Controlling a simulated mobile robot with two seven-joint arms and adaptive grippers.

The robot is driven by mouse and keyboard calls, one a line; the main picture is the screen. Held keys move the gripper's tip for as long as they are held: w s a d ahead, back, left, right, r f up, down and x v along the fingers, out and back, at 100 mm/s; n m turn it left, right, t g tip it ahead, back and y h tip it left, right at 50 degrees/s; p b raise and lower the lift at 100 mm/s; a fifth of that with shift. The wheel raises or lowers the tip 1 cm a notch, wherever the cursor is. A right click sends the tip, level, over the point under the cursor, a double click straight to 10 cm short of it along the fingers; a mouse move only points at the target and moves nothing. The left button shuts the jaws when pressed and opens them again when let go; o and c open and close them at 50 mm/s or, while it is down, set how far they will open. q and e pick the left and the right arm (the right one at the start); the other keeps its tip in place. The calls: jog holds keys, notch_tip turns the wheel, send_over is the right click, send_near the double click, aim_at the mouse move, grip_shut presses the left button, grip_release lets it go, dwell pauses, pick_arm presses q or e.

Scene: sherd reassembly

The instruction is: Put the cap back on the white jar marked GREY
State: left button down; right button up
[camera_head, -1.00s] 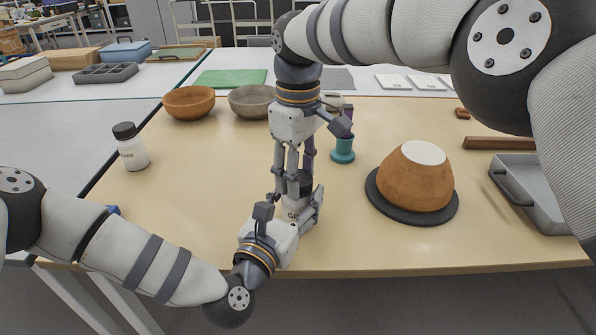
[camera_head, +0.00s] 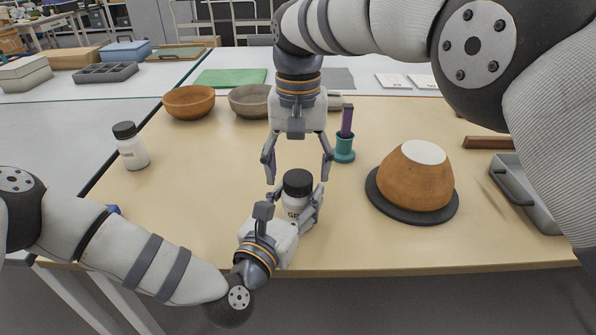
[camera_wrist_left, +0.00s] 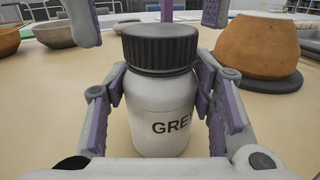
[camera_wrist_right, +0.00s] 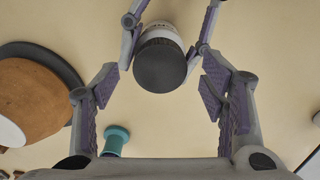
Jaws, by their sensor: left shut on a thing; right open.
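The white jar marked GREY (camera_head: 294,208) stands upright near the front of the table. Its black cap (camera_head: 298,182) sits on its mouth and looks level in the left wrist view (camera_wrist_left: 160,48). My left gripper (camera_head: 303,208) is shut around the jar's body, with one finger on each side; the jar also shows in the left wrist view (camera_wrist_left: 160,110). My right gripper (camera_head: 298,180) points down from above with its fingers spread wide, one on each side of the cap and apart from it. The right wrist view shows the cap (camera_wrist_right: 160,65) from above.
Another white jar with a black cap (camera_head: 131,147) stands at the left. An orange bowl (camera_head: 189,102) and a grey bowl (camera_head: 252,101) are at the back. A teal holder (camera_head: 344,150), an upturned brown pot (camera_head: 412,178) on a dark disc and a grey tray (camera_head: 530,195) are to the right.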

notch_tip(320, 180, up, 6)
jog(key=shift+r, duration=0.2)
pick_arm(q)
jog(key=c, duration=0.6)
grip_release()
jog(key=shift+c, duration=0.2)
jog(key=v, duration=1.2)
